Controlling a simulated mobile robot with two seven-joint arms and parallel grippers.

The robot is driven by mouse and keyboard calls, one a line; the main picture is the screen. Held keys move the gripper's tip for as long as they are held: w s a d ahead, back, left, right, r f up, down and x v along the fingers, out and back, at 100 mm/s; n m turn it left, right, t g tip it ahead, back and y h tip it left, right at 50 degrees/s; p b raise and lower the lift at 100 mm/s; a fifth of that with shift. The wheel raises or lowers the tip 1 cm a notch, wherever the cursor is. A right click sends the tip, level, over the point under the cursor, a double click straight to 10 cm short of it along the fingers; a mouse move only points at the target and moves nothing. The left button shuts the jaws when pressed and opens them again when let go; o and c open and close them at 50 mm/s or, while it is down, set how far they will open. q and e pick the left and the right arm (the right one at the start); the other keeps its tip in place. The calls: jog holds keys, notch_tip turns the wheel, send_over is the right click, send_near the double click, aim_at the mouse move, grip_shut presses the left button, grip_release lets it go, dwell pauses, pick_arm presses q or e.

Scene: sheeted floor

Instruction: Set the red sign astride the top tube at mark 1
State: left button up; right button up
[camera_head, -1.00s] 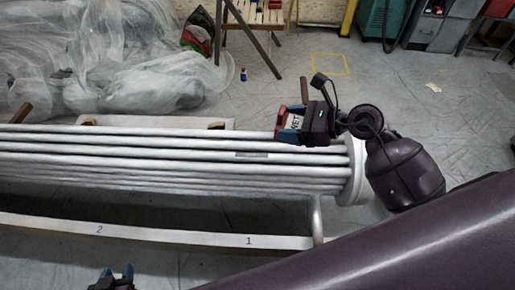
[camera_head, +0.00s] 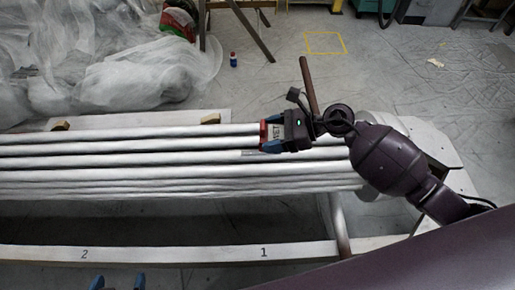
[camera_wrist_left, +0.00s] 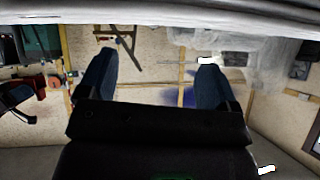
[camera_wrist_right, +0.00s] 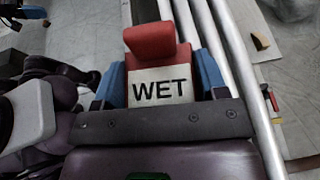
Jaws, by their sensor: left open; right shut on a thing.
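The red sign (camera_head: 264,133) has a white panel reading WET. My right gripper (camera_head: 273,134) is shut on it, over the far side of the tube bundle and roughly level along its length with mark 1 (camera_head: 264,252). In the right wrist view the sign (camera_wrist_right: 150,45) sits between the blue fingers, with pale tubes beside and beyond it. I cannot tell whether it touches the top tube (camera_head: 150,135). My left gripper (camera_head: 118,283) is open and empty at the bottom edge of the head view; its fingers also show in the left wrist view (camera_wrist_left: 153,85).
A white rail (camera_head: 180,254) in front of the bundle carries marks 1 and 2 (camera_head: 84,254). A round end plate (camera_head: 380,122) closes the bundle's right end, partly behind my right arm. Plastic sheeting (camera_head: 110,60) lies behind at left. A small bottle (camera_head: 233,60) stands on the floor.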

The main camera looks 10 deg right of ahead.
jog(key=shift+n+g, duration=0.4)
jog(key=shift+g, duration=0.2)
jog(key=w+f+b, duration=0.1)
jog(key=f, duration=0.3)
jog(key=w+a+f+b, duration=0.1)
jog(key=f, duration=0.3)
jog(key=f+b, duration=0.2)
jog(key=f, duration=0.2)
jog(key=shift+w+a+f, duration=0.1)
jog(key=shift+w+a, duration=0.2)
jog(key=shift+w, duration=0.1)
jog(key=shift+w+f, duration=0.15)
jog(key=shift+f, duration=0.2)
jog(key=shift+w+y, duration=0.1)
jog(key=shift+y, duration=0.2)
pick_arm(q)
jog(key=shift+g, duration=0.4)
jog(key=f, duration=0.4)
jog(key=shift+s+d+f, duration=0.25)
jog(key=shift+s, duration=0.05)
pick_arm(e)
jog(key=shift+r, duration=0.1)
pick_arm(q)
jog(key=shift+f, duration=0.1)
